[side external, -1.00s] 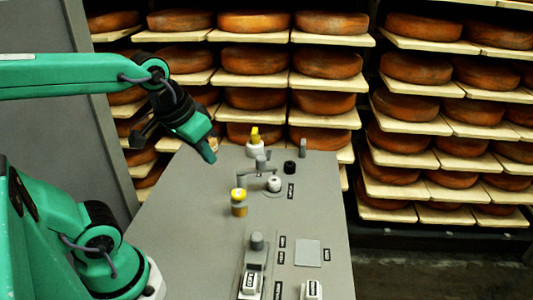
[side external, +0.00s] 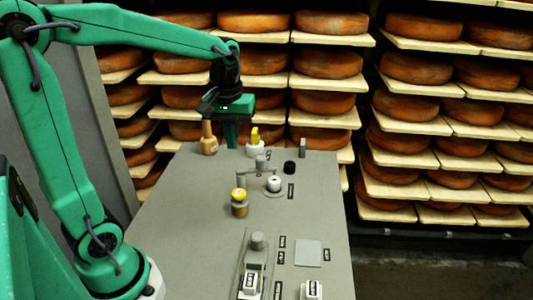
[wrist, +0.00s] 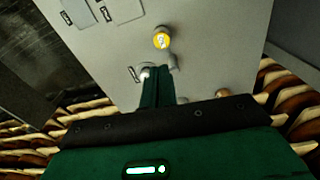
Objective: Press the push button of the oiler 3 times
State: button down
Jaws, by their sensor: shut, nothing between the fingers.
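My gripper (side external: 231,141) is shut and empty. It points straight down at the far edge of the grey panel, between a tan bottle-shaped piece (side external: 209,141) and a white-based yellow lever (side external: 255,135); contact is unclear. A squat cylinder with a yellow cap (side external: 239,204) stands nearer the camera; its labelled cap shows in the wrist view (wrist: 162,39). A white button (side external: 273,185) sits on a round base to its right. I cannot tell which piece is the oiler. In the wrist view my fingers (wrist: 150,80) partly cover a small white part.
A grey post with an arm (side external: 261,162), a black knob (side external: 290,167) and a grey upright piece (side external: 303,147) stand toward the back. A grey slider knob (side external: 257,241) and white labelled switches are in front. Shelves of cheese wheels (side external: 331,63) stand behind the panel.

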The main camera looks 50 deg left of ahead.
aim_at(238, 193)
jog(key=shift+w+a+f+n+g, duration=0.3)
jog(key=shift+w+a+f+n, duration=0.1)
jog(key=shift+w, duration=0.2)
jog(key=shift+f, duration=0.1)
notch_tip(238, 193, down, 14)
jog(key=shift+r, duration=0.1)
dwell(0.8)
jog(key=shift+f, duration=1.1)
notch_tip(238, 193, up, 14)
jog(key=shift+r, duration=0.2)
dwell(0.4)
dwell(2.8)
